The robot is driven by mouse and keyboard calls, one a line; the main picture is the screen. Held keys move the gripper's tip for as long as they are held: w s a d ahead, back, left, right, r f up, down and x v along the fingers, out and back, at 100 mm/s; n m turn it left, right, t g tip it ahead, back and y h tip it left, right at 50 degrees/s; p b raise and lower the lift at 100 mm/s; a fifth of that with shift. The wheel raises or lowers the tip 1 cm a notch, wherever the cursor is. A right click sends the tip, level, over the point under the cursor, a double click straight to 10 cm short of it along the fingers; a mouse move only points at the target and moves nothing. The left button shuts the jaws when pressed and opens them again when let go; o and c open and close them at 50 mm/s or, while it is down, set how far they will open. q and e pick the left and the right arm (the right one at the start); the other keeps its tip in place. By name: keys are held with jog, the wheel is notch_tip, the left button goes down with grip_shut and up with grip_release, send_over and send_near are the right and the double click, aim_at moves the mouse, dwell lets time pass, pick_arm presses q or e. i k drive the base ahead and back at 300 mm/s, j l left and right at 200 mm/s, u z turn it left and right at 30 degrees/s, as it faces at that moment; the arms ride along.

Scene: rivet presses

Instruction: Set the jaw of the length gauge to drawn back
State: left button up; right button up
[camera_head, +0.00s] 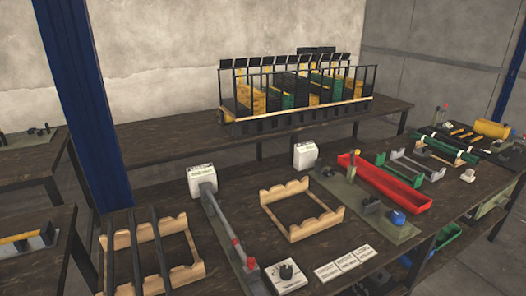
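No label names the length gauge readably. One candidate is the long grey bar device (222,222) at the front middle, with a white labelled box (202,180) at its far end and red parts near its front end. Another device has a green-grey base plate (345,193) with a white labelled box (304,155) at its far end and a blue knob (397,217) near its front. The position of any jaw is too small to tell. Neither of my grippers is in view.
Wooden notched racks (301,228) and (181,251) stand on the dark workbench; dark bars lie across the left one. A red tray (385,183), a dial box (286,276) and white label cards (345,263) are nearby. A blue post (82,100) stands left.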

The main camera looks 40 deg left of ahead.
aim_at(251, 272)
jog(key=k+u, duration=0.15)
jog(key=u, duration=1.1)
